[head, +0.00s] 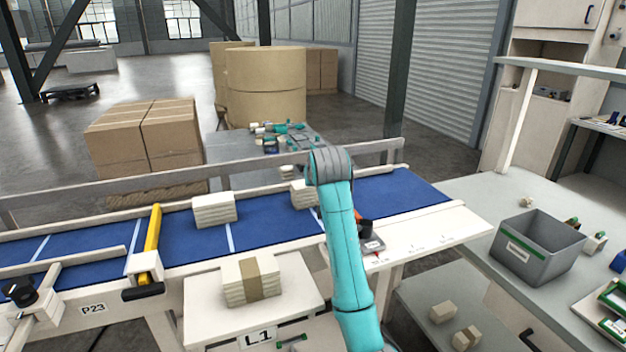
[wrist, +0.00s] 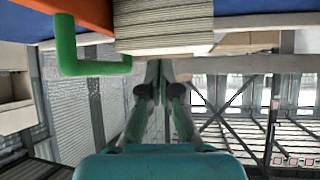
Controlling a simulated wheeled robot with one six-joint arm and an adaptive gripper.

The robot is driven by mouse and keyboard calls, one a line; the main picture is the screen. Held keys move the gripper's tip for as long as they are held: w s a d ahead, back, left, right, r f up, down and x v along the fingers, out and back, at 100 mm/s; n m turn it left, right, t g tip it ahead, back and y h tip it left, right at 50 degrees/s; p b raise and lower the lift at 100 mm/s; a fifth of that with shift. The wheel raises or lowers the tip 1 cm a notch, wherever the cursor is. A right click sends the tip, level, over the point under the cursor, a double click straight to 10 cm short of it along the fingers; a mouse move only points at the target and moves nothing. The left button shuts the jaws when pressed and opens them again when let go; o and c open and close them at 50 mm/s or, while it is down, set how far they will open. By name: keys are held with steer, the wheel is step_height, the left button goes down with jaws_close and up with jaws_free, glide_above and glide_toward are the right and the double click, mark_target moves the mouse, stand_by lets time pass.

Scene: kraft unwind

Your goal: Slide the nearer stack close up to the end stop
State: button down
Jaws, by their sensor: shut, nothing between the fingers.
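Two pale stacks of sheets sit on the blue belt in the head view, the left stack (head: 214,210) and the right stack (head: 301,194), which my arm partly covers. A yellow bar (head: 153,242) with a black handle crosses the belt left of both, apart from the left stack. I cannot tell for certain that it is the end stop. My gripper is hidden behind my arm in the head view. In the wrist view my gripper (wrist: 157,75) is shut and empty, its tips close to the edge of a stack (wrist: 163,28). I cannot tell whether they touch.
A brown-banded stack (head: 238,284) rests on the white L1 table (head: 205,312) in front of the belt. An orange block (wrist: 70,18) with a green bracket (wrist: 66,48) is left of the stack in the wrist view. A grey bin (head: 538,250) stands right. Belt rails run along both sides.

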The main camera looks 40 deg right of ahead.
steer(key=shift+w+d, duration=0.35)
steer(key=shift+w, duration=0.3)
steer(key=shift+w+d, duration=0.35)
steer(key=shift+w, duration=0.25)
steer(key=shift+w+d+f, duration=0.15)
steer(key=shift+w+f, duration=0.05)
steer(key=shift+w, duration=0.1)
steer(key=shift+s+f, duration=0.1)
steer(key=shift+f, duration=0.6)
